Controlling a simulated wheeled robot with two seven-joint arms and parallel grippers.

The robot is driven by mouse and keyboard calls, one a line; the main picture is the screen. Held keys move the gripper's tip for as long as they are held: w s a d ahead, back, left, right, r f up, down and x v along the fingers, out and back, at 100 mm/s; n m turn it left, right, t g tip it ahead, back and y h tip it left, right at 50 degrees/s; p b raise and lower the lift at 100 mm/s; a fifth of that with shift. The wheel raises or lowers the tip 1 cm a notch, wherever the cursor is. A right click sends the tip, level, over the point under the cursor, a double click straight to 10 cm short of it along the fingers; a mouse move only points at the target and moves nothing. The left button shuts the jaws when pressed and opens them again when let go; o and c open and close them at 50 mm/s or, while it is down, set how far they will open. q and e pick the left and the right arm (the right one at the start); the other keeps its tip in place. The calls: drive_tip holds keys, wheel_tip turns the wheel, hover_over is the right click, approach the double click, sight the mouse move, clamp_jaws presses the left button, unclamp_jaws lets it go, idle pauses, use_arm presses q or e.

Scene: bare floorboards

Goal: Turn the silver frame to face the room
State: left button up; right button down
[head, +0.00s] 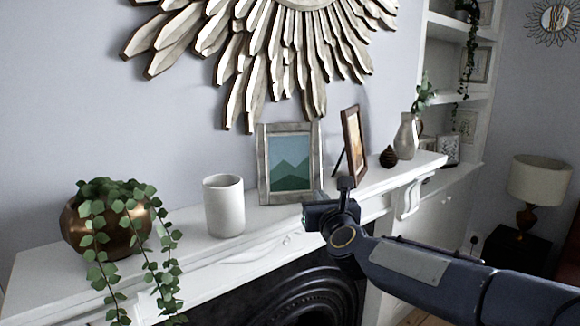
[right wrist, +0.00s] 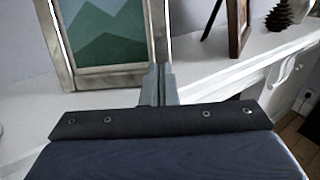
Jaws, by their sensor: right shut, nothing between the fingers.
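The silver frame (head: 290,172) stands upright on the white mantelpiece, its green mountain picture showing to the head camera. In the right wrist view the silver frame (right wrist: 105,35) fills the upper left, its top cut off. My right gripper (head: 317,199) is in front of the frame's lower right corner. In the right wrist view its fingers (right wrist: 158,75) are together and empty, overlapping the frame's lower right edge. I cannot tell whether they touch it. My left gripper is out of view.
On the mantelpiece (head: 215,262), a white cup (head: 224,205) and copper plant pot (head: 95,228) stand left of the silver frame. A brown frame (head: 354,145), a dark pinecone ornament (head: 388,157) and a vase (head: 405,137) stand right. A sunburst mirror (head: 245,60) hangs above.

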sight(314, 187)
drive_tip(key=shift+w+a, duration=0.15)
drive_tip(key=shift+w, duration=2)
drive_tip(key=shift+w, duration=1.15)
drive_tip(key=shift+s+f+b, duration=0.15)
drive_tip(key=shift+s+b, duration=0.2)
drive_tip(key=shift+s, duration=0.15)
drive_tip(key=s+b, duration=0.3)
drive_tip(key=s, duration=0.8)
drive_tip(key=shift+s+d, duration=0.4)
